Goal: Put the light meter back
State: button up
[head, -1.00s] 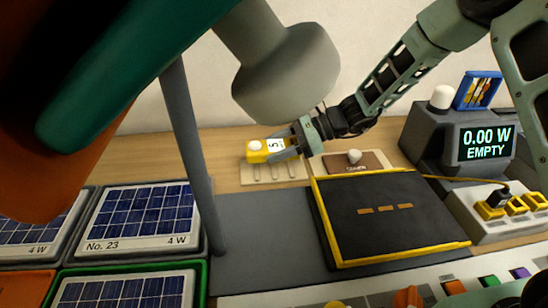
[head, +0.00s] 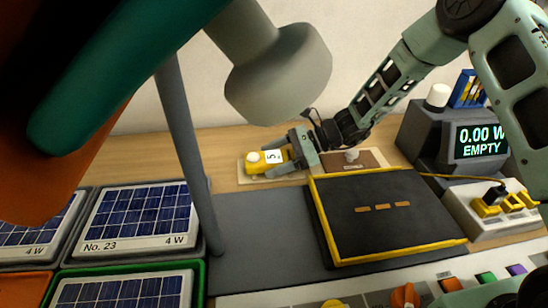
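The light meter is a small yellow block (head: 282,154) with a white dome on its left end and a white label reading 5. It lies at the pale wooden holder (head: 246,177) on the back of the bench and covers most of it. My gripper (head: 284,156) reaches in from the right, with its grey fingers around the meter's right end. It appears shut on the meter. Whether the meter fully rests on the holder is hard to tell.
A brown board with a white knob (head: 351,154) sits just right of the holder. A black yellow-edged tray (head: 400,225) lies in front. A grey lamp post (head: 190,170) stands left, beside solar panels (head: 135,212). A display unit (head: 480,142) reads 0.00 W EMPTY.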

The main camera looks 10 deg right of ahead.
jog(key=shift+r, duration=0.2)
jog(key=b+v, duration=0.1)
jog(key=v, duration=1)
jog(key=shift+d, duration=0.3)
jog(key=shift+s+a+r+n, duration=0.15)
jog(key=shift+s+r+n, duration=0.1)
jog(key=shift+s+n, duration=0.05)
jog(key=s+a+r+n+g+h, duration=0.3)
jog(key=s+a+n, duration=0.3)
jog(key=s, duration=0.3)
jog(key=s+d+r+n+t+h, duration=0.1)
jog(key=s+n+h, duration=0.4)
jog(key=s+n, duration=0.4)
jog(key=s+d+r+n+t+h, duration=0.1)
jog(key=s+n+h, duration=0.3)
jog(key=s+n, duration=0.6)
jog(key=shift+s+d+r+t+h, duration=0.2)
jog(key=shift+s+r+t+h, duration=0.35)
jog(key=shift+s, duration=0.7)
jog(key=shift+r, duration=0.1)
jog(key=shift+r+p, duration=0.4)
jog(key=shift+p, duration=0.05)
